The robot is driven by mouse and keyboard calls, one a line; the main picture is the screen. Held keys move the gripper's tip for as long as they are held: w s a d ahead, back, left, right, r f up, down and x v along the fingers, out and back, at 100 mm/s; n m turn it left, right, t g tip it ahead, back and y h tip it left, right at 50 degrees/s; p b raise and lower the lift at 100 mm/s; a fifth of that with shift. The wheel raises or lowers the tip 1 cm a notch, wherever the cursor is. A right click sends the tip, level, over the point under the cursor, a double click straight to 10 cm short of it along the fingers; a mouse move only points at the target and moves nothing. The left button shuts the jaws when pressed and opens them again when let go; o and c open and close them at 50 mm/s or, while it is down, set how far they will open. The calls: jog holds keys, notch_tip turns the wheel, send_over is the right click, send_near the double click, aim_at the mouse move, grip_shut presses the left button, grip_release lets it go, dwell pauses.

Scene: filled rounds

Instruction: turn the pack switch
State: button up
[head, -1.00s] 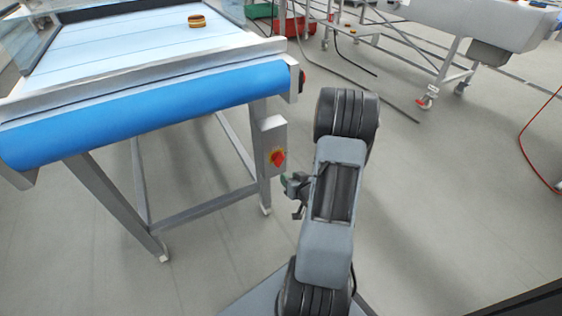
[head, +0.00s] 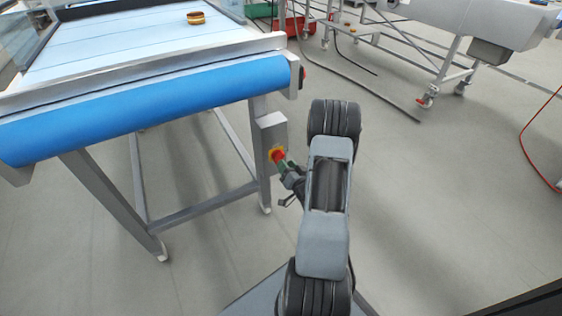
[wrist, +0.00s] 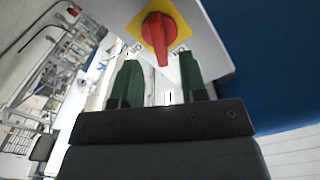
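The pack switch (head: 276,154) is a red knob on a yellow plate, set on a grey box on the conveyor's right front leg. In the wrist view the red knob (wrist: 157,34) points down and slightly right, its lower end towards the gap between my fingertips. My gripper (wrist: 158,65) is open, with green fingers apart on either side below the knob. I see no finger closed on it. In the head view my gripper (head: 284,166) is right at the switch and partly covers it; whether it touches cannot be told.
The conveyor (head: 150,105) has a blue front roller and a pale belt with a filled round (head: 195,18) on it. Another red button (head: 302,75) sits at the conveyor's right corner. A wheeled metal frame (head: 450,62) stands at the back right.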

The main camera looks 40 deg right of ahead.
aim_at(279, 157)
jog(key=shift+w+d+b, duration=0.15)
jog(key=shift+w, duration=0.9)
jog(key=shift+w+d+b, duration=0.1)
jog(key=shift+w+b, duration=0.05)
jog(key=shift+w, duration=0.85)
jog(key=shift+c, duration=0.2)
grip_shut()
